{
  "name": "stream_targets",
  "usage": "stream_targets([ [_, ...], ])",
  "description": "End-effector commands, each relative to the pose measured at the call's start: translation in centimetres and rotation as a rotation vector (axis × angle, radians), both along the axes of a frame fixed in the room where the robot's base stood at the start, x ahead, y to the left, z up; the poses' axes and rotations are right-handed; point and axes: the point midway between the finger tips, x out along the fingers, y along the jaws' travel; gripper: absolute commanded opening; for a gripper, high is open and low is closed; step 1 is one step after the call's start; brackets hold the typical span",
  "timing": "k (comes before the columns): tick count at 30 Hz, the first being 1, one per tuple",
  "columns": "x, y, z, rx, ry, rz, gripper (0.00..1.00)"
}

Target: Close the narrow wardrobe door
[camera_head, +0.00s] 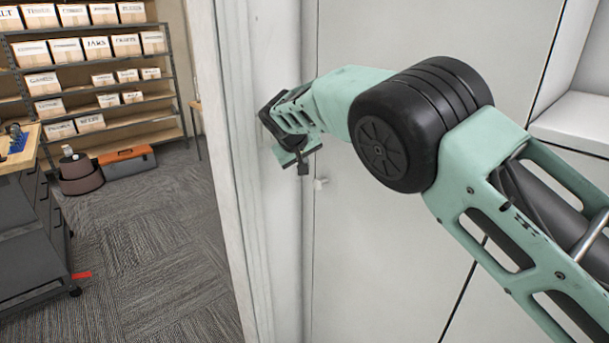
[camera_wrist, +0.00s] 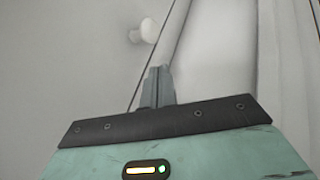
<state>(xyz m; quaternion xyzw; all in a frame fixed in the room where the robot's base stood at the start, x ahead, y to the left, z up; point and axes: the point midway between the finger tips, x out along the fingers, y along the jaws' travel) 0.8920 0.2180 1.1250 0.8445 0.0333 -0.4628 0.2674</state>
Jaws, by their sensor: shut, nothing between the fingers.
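A white wardrobe door panel (camera_head: 400,240) with a small round white knob (camera_head: 320,184) fills the middle of the head view, partly behind my arm. The knob also shows at the upper left of the wrist view (camera_wrist: 146,32). My gripper (camera_head: 298,164) is shut and empty, just left of and above the knob in the head view. In the wrist view its fingers (camera_wrist: 158,82) are together, near a dark seam right of the knob panel (camera_wrist: 70,70). I cannot tell whether the fingers touch the white surface.
A white upright board (camera_head: 232,150) stands left of my gripper. A white shelf (camera_head: 575,115) shows in an opening at the right. Farther left are a shelf rack of labelled boxes (camera_head: 90,70), an orange toolbox (camera_head: 127,162) and a dark workbench (camera_head: 30,230). Carpet (camera_head: 150,250) lies open between.

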Motion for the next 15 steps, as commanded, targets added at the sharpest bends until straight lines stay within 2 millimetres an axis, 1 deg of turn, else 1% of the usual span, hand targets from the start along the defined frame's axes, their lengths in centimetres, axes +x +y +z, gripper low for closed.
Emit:
stream_targets([
  [4, -1.3, 0.2, 1.4, 0.000, 0.001, 0.000, 0.00],
  [12, -4.0, 0.6, 4.9, 0.001, 0.001, -0.001, 0.00],
  [15, -4.6, 0.8, 5.9, 0.001, 0.002, -0.001, 0.00],
])
